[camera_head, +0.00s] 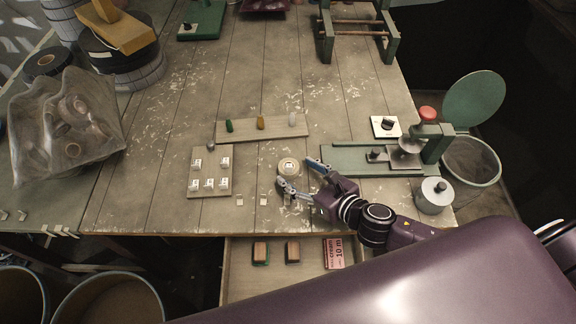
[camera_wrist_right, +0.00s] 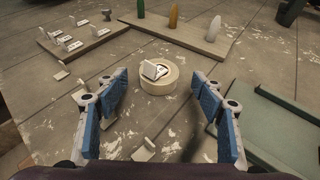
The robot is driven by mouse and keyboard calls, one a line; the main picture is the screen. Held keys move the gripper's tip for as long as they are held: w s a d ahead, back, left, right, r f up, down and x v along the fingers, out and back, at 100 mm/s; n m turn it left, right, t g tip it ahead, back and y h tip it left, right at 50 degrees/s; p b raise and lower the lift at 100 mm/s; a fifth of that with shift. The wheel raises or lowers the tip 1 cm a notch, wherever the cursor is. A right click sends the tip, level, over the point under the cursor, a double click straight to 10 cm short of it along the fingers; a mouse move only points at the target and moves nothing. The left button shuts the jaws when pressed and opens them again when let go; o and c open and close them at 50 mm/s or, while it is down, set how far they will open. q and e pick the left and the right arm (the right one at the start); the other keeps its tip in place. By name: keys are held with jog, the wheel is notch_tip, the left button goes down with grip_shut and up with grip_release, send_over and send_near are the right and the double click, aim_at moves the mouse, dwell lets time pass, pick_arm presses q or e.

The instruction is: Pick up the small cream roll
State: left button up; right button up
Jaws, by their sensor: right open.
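The small cream roll (camera_head: 288,166) lies flat on the wooden table, with a small white tag on top. In the right wrist view the roll (camera_wrist_right: 158,76) sits just beyond and between the fingertips, not touched by them. My right gripper (camera_head: 299,176) is open and empty, its two blue-padded fingers spread near the roll's lower right. The same right gripper (camera_wrist_right: 160,90) shows its fingers wide apart in the wrist view. My left gripper is not in view.
A board with white tags (camera_head: 210,187) lies left of the roll. A board with coloured pegs (camera_head: 247,131) lies behind it. A green winding device (camera_head: 340,160) stands to the right. An open drawer (camera_head: 238,270) is below the table edge.

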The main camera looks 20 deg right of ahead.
aim_at(293, 170)
jog(key=x, duration=0.3)
jog(key=shift+w+a+f, duration=0.1)
jog(key=shift+w+a, duration=0.05)
jog(key=c, duration=0.9)
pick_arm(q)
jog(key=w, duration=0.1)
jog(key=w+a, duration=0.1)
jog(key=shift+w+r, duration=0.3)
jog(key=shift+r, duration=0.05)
pick_arm(e)
jog(key=c, duration=0.4)
jog(key=shift+o, duration=0.2)
